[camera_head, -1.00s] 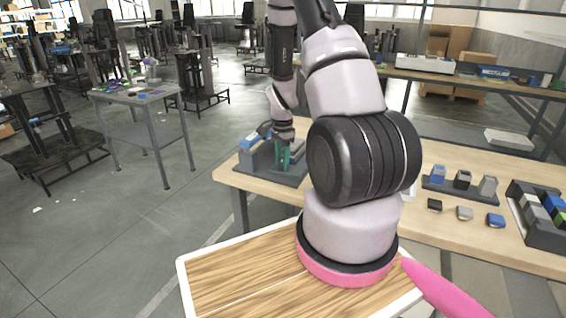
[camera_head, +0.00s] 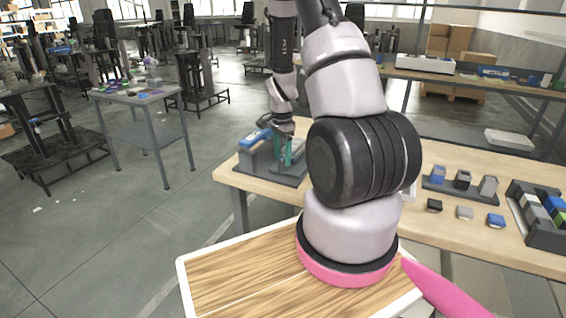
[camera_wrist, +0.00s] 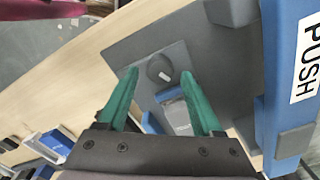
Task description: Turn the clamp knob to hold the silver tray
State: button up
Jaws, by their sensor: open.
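A silver-grey piece with a bluish edge (camera_wrist: 178,115), seemingly the silver tray, sits just below the knob between the fingers, partly hidden by the gripper. In the head view my gripper (camera_head: 285,152) points down over the grey fixture (camera_head: 250,165); the knob is not discernible there.
A blue part labelled PUSH (camera_wrist: 290,80) stands close on the right in the wrist view. On the wooden table (camera_head: 400,232), a rack of small blocks (camera_head: 460,190) and several loose blocks lie to the right. A dark bin (camera_head: 540,233) stands at the far right.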

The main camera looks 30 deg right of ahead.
jog(key=shift+r, duration=2.35)
jog(key=n, duration=0.2)
jog(key=r+n, duration=0.1)
jog(key=n, duration=0.1)
jog(key=shift+n, duration=0.4)
jog(key=n, duration=0.4)
jog(key=shift+r, duration=0.35)
jog(key=shift+f, duration=4.35)
jog(key=c, duration=0.9)
